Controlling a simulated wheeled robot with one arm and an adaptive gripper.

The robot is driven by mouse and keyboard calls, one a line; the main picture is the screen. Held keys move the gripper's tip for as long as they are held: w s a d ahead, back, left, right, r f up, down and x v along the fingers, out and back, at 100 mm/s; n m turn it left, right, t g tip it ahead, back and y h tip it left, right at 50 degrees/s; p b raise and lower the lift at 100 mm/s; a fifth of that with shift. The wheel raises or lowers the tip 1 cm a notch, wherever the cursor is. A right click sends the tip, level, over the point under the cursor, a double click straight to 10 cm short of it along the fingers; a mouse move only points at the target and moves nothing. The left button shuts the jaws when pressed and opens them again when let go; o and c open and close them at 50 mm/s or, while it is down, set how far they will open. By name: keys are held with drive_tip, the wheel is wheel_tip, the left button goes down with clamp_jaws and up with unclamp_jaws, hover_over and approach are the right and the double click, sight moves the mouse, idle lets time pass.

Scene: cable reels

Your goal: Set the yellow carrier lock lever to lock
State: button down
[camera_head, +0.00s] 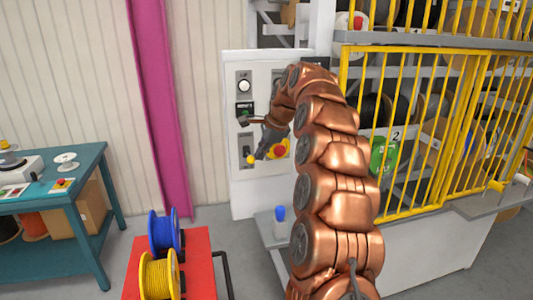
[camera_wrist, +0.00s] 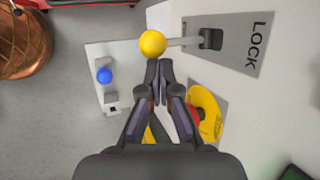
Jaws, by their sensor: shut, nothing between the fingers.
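The yellow ball knob (camera_head: 250,159) of the lock lever is on the pale control panel (camera_head: 240,195), low and left. In the wrist view the yellow knob (camera_wrist: 152,43) sits at the end of a grey arm that runs right to a dark pivot (camera_wrist: 210,38). The pivot is on a grey plate (camera_wrist: 240,56) printed LOCK at its right end. My gripper (camera_head: 263,154) is at the panel, just right of the knob. In the wrist view its fingertips (camera_wrist: 160,72) are together and empty, just below the knob; I cannot tell whether they touch it.
A red-and-yellow stop button (camera_head: 279,149) is close right of my gripper. A dark-handled lever (camera_head: 250,120) is above. A blue-topped piece (camera_head: 280,213) stands below the panel. Yellow fencing (camera_head: 410,130) is to the right. A red cart (camera_head: 200,265) with reels is front left.

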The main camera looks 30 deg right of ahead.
drive_tip(key=shift+a, duration=0.15)
drive_tip(key=s+d+r, duration=0.3)
drive_tip(key=d+r, duration=0.2)
drive_tip(key=r, duration=0.2)
drive_tip(key=shift+d, duration=0.4)
idle(0.8)
idle(0.5)
drive_tip(key=s+a+f+n+g, duration=0.2)
drive_tip(key=s+a+n, duration=0.3)
drive_tip(key=s+a, duration=0.4)
drive_tip(key=s+a+f+n+g, duration=0.15)
drive_tip(key=s+a+n, duration=0.4)
drive_tip(key=a, duration=0.55)
drive_tip(key=s+a+f+n+g, duration=0.1)
drive_tip(key=s+f+n, duration=0.2)
drive_tip(key=s, duration=0.7)
drive_tip(key=s+a+f+n+g+h, duration=0.1)
drive_tip(key=s+f+n, duration=0.2)
drive_tip(key=s+f, duration=0.5)
drive_tip(key=s+a+f+n+g+h, duration=0.1)
drive_tip(key=s+f+n, duration=0.2)
drive_tip(key=s, duration=1)
wheel_tip(320, 180, down, 3)
drive_tip(key=shift+s+a+r, duration=0.1)
drive_tip(key=shift+s+a, duration=0.15)
drive_tip(key=shift+s, duration=0.1)
